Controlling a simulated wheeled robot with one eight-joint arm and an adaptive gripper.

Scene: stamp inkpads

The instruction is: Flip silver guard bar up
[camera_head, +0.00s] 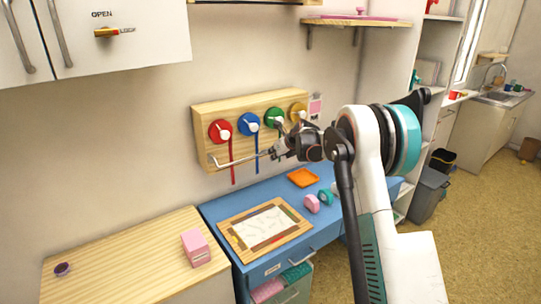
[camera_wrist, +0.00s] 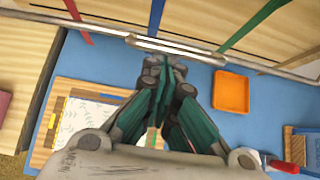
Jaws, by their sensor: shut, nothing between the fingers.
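The silver guard bar (camera_head: 238,161) runs across the lower front of a wooden wall board (camera_head: 204,130), below its colored round knobs. In the wrist view the bar (camera_wrist: 105,33) crosses the upper part of the picture, with a thicker middle section. My gripper (camera_head: 273,154) is at the bar's right part in the head view, where my arm hides the rest of the bar. In the wrist view my gripper's fingers (camera_wrist: 165,68) are shut and empty, with their tips close to the bar's middle section. I cannot tell whether they touch it.
Red, blue and green strips hang from the red (camera_head: 215,137), blue (camera_head: 244,131) and green knobs (camera_head: 269,124). Below is a blue desk (camera_head: 222,206) with a framed paper board (camera_head: 235,246) and an orange tray (camera_wrist: 231,92). A pink box (camera_head: 196,250) stands on the wooden counter at left.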

